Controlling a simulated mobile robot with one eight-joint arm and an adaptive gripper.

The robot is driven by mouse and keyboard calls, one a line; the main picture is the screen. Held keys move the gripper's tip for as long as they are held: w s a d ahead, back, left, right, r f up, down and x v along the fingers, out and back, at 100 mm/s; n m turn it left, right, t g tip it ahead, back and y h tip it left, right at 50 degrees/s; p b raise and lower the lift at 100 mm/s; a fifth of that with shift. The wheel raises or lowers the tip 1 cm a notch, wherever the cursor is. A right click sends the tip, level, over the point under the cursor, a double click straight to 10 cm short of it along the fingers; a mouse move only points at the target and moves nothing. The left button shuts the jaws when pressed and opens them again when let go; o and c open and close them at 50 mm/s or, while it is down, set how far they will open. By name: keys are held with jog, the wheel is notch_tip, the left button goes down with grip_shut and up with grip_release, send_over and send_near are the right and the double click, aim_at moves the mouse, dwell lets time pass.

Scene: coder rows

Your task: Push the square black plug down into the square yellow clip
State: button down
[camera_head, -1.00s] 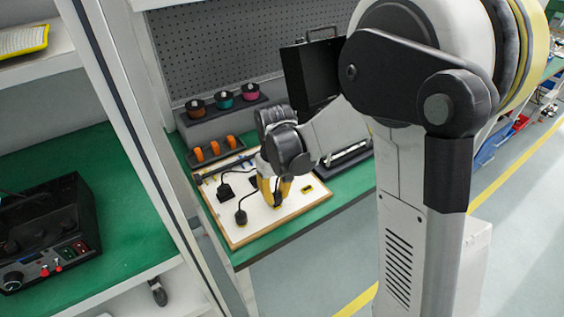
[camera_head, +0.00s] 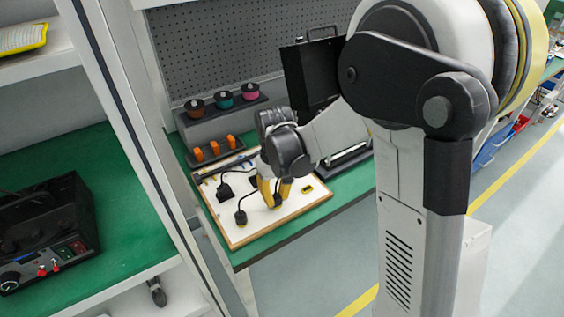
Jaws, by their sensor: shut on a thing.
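My gripper (camera_head: 275,199) points down over the white board, with its yellow fingers shut on a black plug (camera_head: 278,201). The plug sits low between the fingertips, at or just above the board. The fingers hide most of it, so its shape and whatever clip lies under it cannot be made out. A dark, yellow-edged clip (camera_head: 307,190) lies uncovered on the board to the right of the fingers. Two other black plugs with cables, one (camera_head: 225,192) at the left and one (camera_head: 240,217) nearer the front edge, stand apart from my gripper.
The wood-edged white board (camera_head: 270,226) lies on a green bench. Orange-handled items in a rack (camera_head: 214,150) and several coloured spools (camera_head: 223,100) stand behind it. A black case (camera_head: 308,75) stands behind my arm.

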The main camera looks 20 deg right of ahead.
jog(key=shift+f, duration=0.1)
jog(key=c, duration=1.3)
grip_release()
jog(key=shift+o, duration=0.2)
notch_tip(320, 180, up, 12)
jog(key=s+d+r+m+t, duration=0.1)
jog(key=s+d+r+t, duration=0.1)
jog(key=s, duration=0.5)
jog(key=s+d+r+m+t, duration=0.2)
jog(key=s+t, duration=0.3)
jog(key=s, duration=0.3)
